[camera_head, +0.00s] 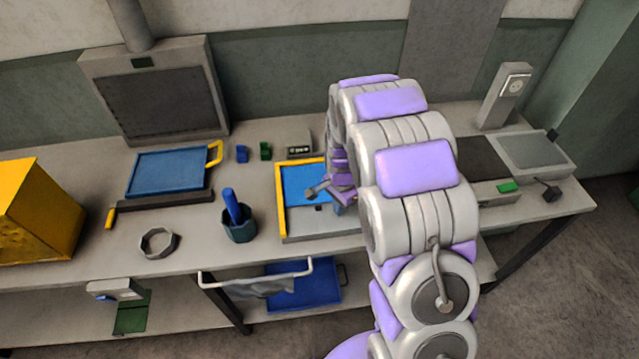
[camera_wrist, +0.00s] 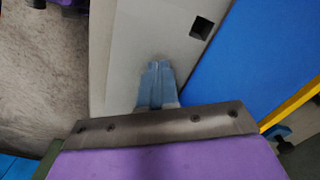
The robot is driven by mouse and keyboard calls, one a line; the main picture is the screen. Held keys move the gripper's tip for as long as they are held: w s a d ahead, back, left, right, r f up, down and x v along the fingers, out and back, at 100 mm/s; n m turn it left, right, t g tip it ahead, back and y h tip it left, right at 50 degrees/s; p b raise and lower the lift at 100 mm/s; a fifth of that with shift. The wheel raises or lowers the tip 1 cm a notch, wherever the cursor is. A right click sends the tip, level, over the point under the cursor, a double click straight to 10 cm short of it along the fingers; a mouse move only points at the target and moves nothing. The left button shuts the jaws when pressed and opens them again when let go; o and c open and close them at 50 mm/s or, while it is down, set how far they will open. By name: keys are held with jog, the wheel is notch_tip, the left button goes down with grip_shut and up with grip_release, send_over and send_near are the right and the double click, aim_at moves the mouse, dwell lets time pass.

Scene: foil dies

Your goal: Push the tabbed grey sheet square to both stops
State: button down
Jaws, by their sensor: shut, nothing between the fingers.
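A shallow fixture lies on the bench, with yellow stop bars (camera_head: 280,206) along its left and back sides and a blue bed (camera_head: 298,180). A pale grey flat piece (camera_head: 298,222) with a small dark square covers its front part; I cannot tell whether this is the tabbed sheet or the fixture's own face. In the wrist view the grey piece (camera_wrist: 150,35), the dark square and the blue bed (camera_wrist: 245,60) show. My gripper (camera_wrist: 156,66) is shut and empty, its fingertips over the grey piece, below and left of the square. Contact is unclear. My arm hides the fixture's right side.
A blue tray (camera_head: 168,172), a dark cup with a blue handle (camera_head: 239,228) and a grey ring (camera_head: 158,242) stand left of the fixture. Small blue and green blocks (camera_head: 265,151) lie behind it. A grey machine (camera_head: 528,150) stands at right.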

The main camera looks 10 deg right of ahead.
jog(key=shift+w, duration=0.1)
jog(key=shift+w+p, duration=0.3)
jog(key=shift+w, duration=0.5)
jog(key=shift+w, duration=0.3)
jog(key=shift+s, duration=0.15)
jog(key=shift+s, duration=0.4)
notch_tip(320, 180, up, 8)
jog(key=p, duration=0.3)
dwell(0.3)
jog(key=shift+s+r, duration=0.1)
dwell(0.3)
